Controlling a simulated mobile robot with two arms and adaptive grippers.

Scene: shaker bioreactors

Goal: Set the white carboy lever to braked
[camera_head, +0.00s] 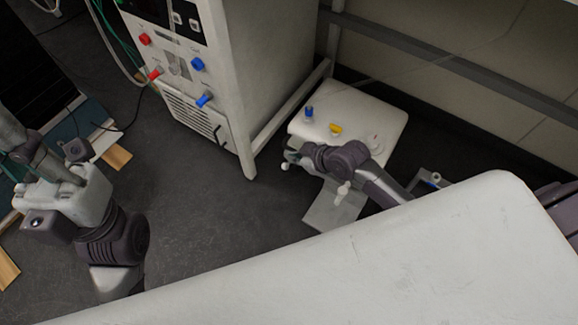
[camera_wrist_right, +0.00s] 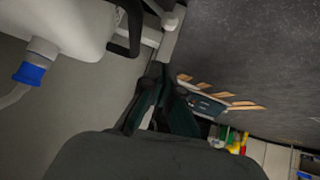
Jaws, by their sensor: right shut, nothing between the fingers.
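The white carboy (camera_head: 372,108) stands on the floor by the wall, with a blue fitting and a yellow fitting on top. It also shows at the upper left of the wrist view (camera_wrist_right: 70,22). A small white knob (camera_head: 285,166) sits at its front left and another (camera_head: 342,189) at its front; I cannot tell which is the lever or how it is set. My right gripper (camera_head: 292,155) is low at the carboy's front left corner, its dark fingers (camera_wrist_right: 157,72) shut and empty. Contact cannot be told.
A white cabinet (camera_head: 240,80) with red and blue fittings stands left of the carboy. A metal frame rail (camera_head: 450,65) runs behind it. A pale plate (camera_head: 335,208) lies below my right wrist. Wooden pieces (camera_head: 117,157) lie at the left. The dark floor between is clear.

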